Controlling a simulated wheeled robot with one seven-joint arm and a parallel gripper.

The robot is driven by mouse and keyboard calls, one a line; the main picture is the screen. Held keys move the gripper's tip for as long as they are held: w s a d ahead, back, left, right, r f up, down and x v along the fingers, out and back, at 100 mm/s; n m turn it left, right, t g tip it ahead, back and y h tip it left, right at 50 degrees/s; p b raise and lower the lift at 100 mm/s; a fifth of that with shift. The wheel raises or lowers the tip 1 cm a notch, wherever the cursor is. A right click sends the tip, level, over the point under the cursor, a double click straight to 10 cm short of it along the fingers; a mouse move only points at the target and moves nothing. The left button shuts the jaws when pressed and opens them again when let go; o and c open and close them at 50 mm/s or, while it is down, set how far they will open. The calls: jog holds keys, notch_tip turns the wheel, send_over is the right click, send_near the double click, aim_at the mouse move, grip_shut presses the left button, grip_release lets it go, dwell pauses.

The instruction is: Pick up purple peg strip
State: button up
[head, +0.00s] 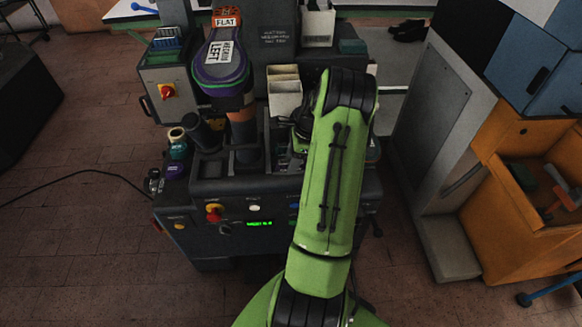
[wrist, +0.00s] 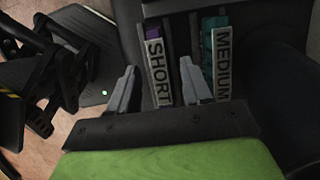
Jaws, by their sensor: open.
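In the wrist view, the purple peg strip (wrist: 153,31) shows as a small purple patch in a dark slot, mostly hidden behind a plate lettered SHORT (wrist: 157,66). A teal strip (wrist: 207,32) stands in the slot to its right, behind a plate lettered MEDIUM (wrist: 222,62). My gripper (wrist: 158,68) is open, with its two grey fingers apart and the SHORT plate seen between their tips. No object is seen held. I cannot tell whether the fingers touch the plate. In the head view my green arm covers this spot and I cannot make out the purple strip there.
The dark press machine (head: 225,245) carries a shoe form with a purple-edged sole (head: 222,77) to the left of my arm. White bins (head: 285,95) stand close by my arm. An orange cabinet (head: 515,225) and a grey panel (head: 430,110) stand at right.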

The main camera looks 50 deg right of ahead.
jog(key=shift+f, duration=0.25)
jog(key=shift+c, duration=0.5)
grip_shut()
